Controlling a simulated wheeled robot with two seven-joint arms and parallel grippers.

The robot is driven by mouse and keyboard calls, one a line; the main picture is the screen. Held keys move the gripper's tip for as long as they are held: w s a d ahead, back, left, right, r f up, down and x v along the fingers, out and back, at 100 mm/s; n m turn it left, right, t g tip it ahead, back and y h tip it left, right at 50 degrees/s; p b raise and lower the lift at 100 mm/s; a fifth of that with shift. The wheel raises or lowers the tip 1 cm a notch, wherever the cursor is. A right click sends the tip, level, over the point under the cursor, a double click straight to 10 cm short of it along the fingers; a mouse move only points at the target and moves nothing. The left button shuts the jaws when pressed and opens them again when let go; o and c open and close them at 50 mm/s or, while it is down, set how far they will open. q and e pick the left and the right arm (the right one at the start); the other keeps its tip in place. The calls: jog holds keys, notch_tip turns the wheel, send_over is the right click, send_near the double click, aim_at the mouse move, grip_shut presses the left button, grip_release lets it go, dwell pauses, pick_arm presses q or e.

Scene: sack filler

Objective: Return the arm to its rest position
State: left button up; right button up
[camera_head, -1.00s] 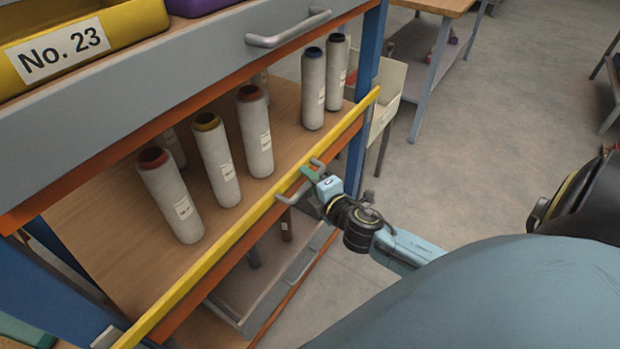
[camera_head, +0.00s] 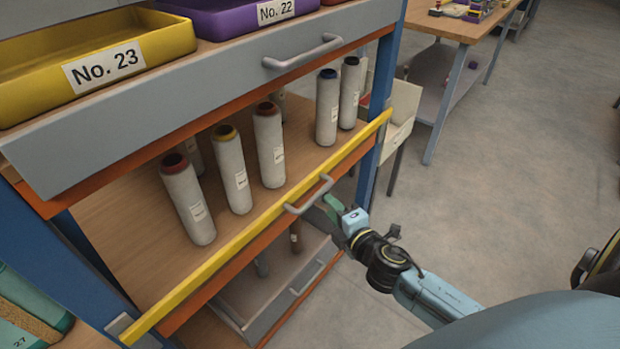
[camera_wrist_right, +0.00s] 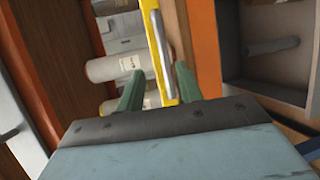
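My right gripper (camera_head: 332,205) is just outside the shelf's yellow front rail (camera_head: 240,243), to the right of the grey handle (camera_head: 308,195) on that rail. In the right wrist view its two green fingers (camera_wrist_right: 158,92) stand apart, with nothing held between them. The rail (camera_wrist_right: 160,50) and its handle (camera_wrist_right: 161,52) show beyond the fingers and appear clear of them. My right arm reaches in from the lower right. My left gripper is out of view.
Several pale cylinders with coloured tops, one with a red top (camera_head: 188,200), stand on the wooden shelf (camera_head: 125,240). Above is a grey drawer front (camera_head: 200,90) with a yellow tray (camera_head: 90,45). A workbench (camera_head: 462,28) stands behind. The floor (camera_head: 530,150) at right is clear.

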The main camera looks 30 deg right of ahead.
jog(key=s+f+m+g+p, duration=0.8)
jog(key=s+f+p, duration=0.3)
jog(key=s+f, duration=0.5)
pick_arm(q)
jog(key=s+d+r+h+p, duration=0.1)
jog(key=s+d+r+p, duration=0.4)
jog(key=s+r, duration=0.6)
jog(key=p, duration=0.2)
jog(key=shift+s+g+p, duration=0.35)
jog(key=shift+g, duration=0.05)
pick_arm(e)
jog(key=s+a+f+m+g, duration=0.2)
jog(key=s, duration=0.6)
jog(key=s+a+f+m+g, duration=0.1)
jog(key=s+f+m+g, duration=0.1)
jog(key=s, duration=0.6)
jog(key=s+a+f+m+g, duration=0.2)
jog(key=s+m, duration=0.2)
jog(key=s, duration=0.5)
jog(key=shift+a+f+g+y, duration=0.3)
jog(key=shift+a+f+g, duration=0.05)
jog(key=shift+g, duration=0.05)
jog(key=shift+w, duration=0.1)
pick_arm(q)
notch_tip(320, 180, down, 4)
jog(key=b, duration=0.4)
pick_arm(e)
notch_tip(320, 180, down, 4)
